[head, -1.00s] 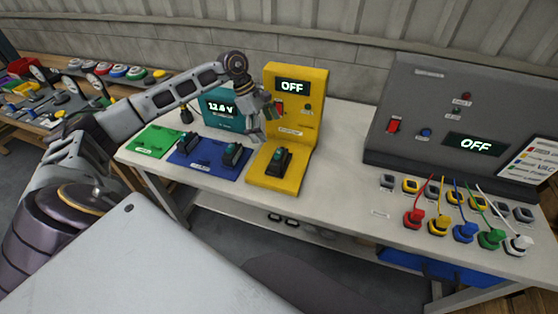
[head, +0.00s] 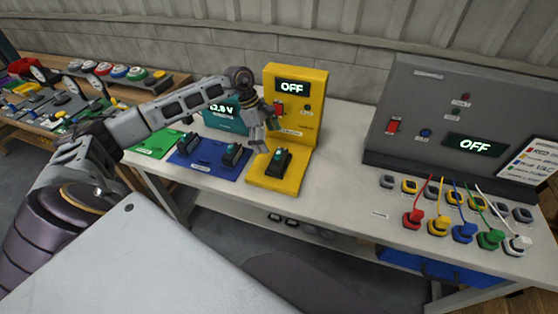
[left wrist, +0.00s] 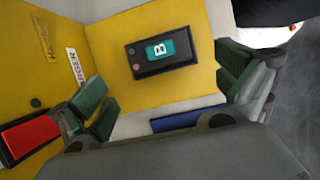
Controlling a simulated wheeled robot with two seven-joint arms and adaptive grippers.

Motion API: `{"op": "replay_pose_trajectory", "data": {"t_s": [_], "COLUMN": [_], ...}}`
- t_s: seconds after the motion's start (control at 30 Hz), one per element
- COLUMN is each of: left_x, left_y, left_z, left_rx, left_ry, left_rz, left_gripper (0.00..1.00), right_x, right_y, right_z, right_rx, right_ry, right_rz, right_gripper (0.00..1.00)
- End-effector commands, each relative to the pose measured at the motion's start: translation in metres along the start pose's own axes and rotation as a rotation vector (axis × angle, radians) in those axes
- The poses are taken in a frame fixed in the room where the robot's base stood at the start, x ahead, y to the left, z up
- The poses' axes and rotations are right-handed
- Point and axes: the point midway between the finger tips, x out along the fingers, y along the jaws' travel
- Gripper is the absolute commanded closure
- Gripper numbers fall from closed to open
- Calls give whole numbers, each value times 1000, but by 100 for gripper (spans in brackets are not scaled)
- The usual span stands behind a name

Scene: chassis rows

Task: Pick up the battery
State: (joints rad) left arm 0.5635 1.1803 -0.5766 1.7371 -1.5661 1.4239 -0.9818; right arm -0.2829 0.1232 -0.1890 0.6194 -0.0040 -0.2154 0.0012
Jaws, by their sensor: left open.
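A black battery (head: 279,161) with a teal label lies on the base of the yellow station (head: 299,112), whose display reads OFF. In the left wrist view the battery (left wrist: 172,58) shows a white letter B on its label. Two similar dark batteries, a left one (head: 188,144) and a right one (head: 232,155), rest on the blue mat (head: 213,172). My left gripper (head: 262,138) is open and empty, above and just left of the battery on the yellow base. In the left wrist view its green-padded fingers (left wrist: 168,90) are spread apart, with the battery between and beyond them. My right gripper is not in view.
A teal voltage meter (head: 226,118) stands behind the blue mat, partly hidden by my left arm. A green mat (head: 155,146) lies at the left. A grey panel (head: 455,120) with several coloured plugs stands at the right. The table between station and panel is clear.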

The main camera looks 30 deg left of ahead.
Motion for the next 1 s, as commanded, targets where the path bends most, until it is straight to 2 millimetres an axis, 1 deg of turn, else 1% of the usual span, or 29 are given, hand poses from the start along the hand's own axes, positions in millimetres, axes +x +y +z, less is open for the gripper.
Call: {"op": "replay_pose_trajectory", "data": {"t_s": [0.03,0.1,0.3,0.43,0.63,0.83,1.0], "left_x": [7,16,34,38,38,41,53], "left_y": [-1,-1,0,0,0,0,0], "left_z": [0,0,1,0,0,1,3], "left_rx": [0,0,0,0,0,0,0], "left_ry": [-1,-1,-1,0,0,0,-2], "left_rz": [-3,-3,0,0,0,-1,-2], "left_gripper": [0,0,0,0,0,0,0], "right_x": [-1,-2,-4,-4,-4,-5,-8], "right_y": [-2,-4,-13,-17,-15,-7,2], "right_z": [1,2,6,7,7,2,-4], "right_rx": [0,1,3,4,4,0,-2], "right_ry": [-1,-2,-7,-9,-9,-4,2], "right_rz": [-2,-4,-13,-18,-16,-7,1], "right_gripper": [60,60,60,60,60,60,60]}}
